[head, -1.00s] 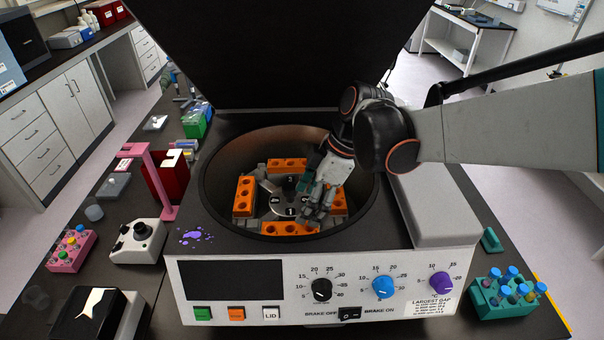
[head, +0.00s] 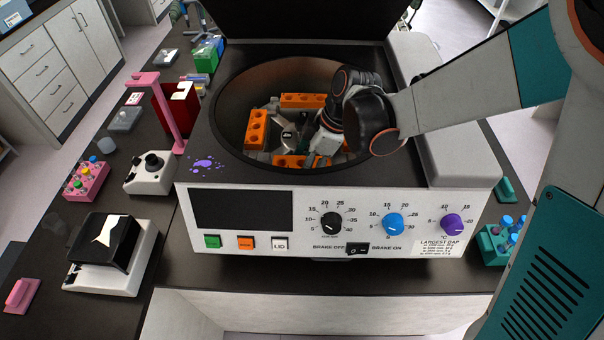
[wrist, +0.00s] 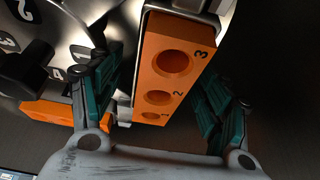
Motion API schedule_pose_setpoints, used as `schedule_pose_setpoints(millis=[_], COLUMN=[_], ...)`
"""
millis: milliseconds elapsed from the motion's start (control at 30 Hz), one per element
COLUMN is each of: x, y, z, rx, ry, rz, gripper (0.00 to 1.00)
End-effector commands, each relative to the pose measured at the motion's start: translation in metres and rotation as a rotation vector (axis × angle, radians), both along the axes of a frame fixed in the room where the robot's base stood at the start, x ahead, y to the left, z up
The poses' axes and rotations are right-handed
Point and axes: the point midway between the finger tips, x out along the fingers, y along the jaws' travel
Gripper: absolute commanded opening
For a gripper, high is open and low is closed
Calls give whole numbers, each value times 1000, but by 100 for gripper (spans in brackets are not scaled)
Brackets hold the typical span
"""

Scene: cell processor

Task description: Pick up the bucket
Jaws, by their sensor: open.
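Orange buckets with round holes sit around the numbered rotor inside the open centrifuge bowl. In the head view one is at the back (head: 303,100), one at the left (head: 256,130) and one at the front (head: 288,161). The one on the right is mostly hidden by my arm. My gripper (head: 325,146) is down in the bowl at its right side. In the wrist view my open gripper (wrist: 157,75) has one teal finger on each side of an orange bucket (wrist: 166,83) marked 1, 2, 3. Dark gaps show beside the bucket. The rotor (wrist: 70,40) is at the left.
The bowl wall (head: 235,90) closely surrounds the gripper, and the raised dark lid (head: 300,20) stands behind. A pink stand (head: 166,110), a joystick box (head: 150,173) and a pink tube rack (head: 88,180) are left. A teal tube rack (head: 492,243) is right.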

Motion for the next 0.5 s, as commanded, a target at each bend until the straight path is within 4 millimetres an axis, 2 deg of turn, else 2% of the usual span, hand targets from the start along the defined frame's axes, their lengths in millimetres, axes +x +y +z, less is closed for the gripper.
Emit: schedule_pose_setpoints(millis=[133,400,500], x=[0,-1,-1], y=[6,7,7], z=[-14,-15,-15], rx=[0,0,0], ry=[0,0,0], rz=[1,0,0], gripper=[70,70,47])
